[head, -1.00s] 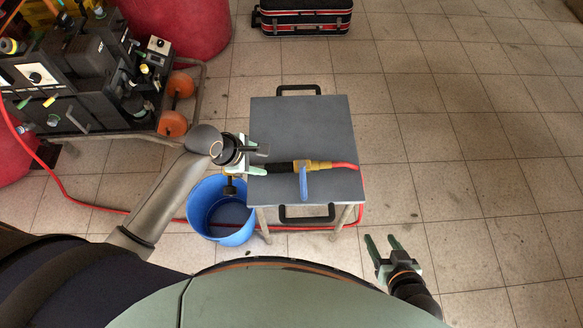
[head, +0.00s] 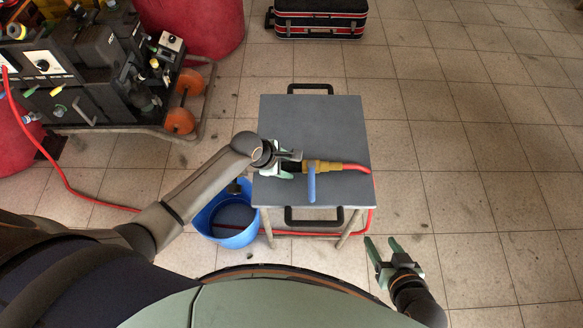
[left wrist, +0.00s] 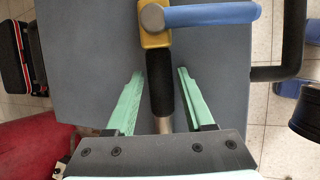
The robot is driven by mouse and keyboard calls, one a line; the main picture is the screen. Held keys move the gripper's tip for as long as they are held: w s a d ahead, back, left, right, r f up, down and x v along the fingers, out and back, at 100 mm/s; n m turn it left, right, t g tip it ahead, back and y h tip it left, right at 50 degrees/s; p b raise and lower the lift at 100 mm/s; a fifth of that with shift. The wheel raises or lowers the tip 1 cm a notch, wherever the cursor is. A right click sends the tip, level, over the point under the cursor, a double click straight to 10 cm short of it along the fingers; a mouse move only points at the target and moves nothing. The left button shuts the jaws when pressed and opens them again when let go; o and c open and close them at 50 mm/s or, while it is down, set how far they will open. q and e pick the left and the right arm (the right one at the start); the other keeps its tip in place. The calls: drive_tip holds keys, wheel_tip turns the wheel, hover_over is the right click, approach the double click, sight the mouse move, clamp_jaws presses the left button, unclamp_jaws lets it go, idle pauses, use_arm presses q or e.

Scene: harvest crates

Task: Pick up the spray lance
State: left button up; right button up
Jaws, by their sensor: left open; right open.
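The spray lance (head: 318,166) lies on the grey table (head: 330,120), with a brass-coloured body, a blue lever, a black grip and a red hose leaving to the right. In the left wrist view its black grip (left wrist: 160,82) runs between the two green fingers. My left gripper (head: 292,162) is open around the lance, one finger on each side, with visible gaps between fingers and grip. Part of the lance is hidden by my gripper in the head view. My right gripper (head: 376,250) is open and empty, off the table at the lower right.
A blue bucket (head: 222,238) stands on the floor at the table's left front. Black handles (head: 314,222) stick out from the table's near and far edges. A machine on a cart (head: 80,80) is at the left, a suitcase (head: 320,22) at the back. The right floor is clear.

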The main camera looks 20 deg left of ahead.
use_arm(q)
drive_tip(key=shift+c, duration=0.3)
clamp_jaws()
drive_tip(key=shift+r, duration=0.1)
idle(0.4)
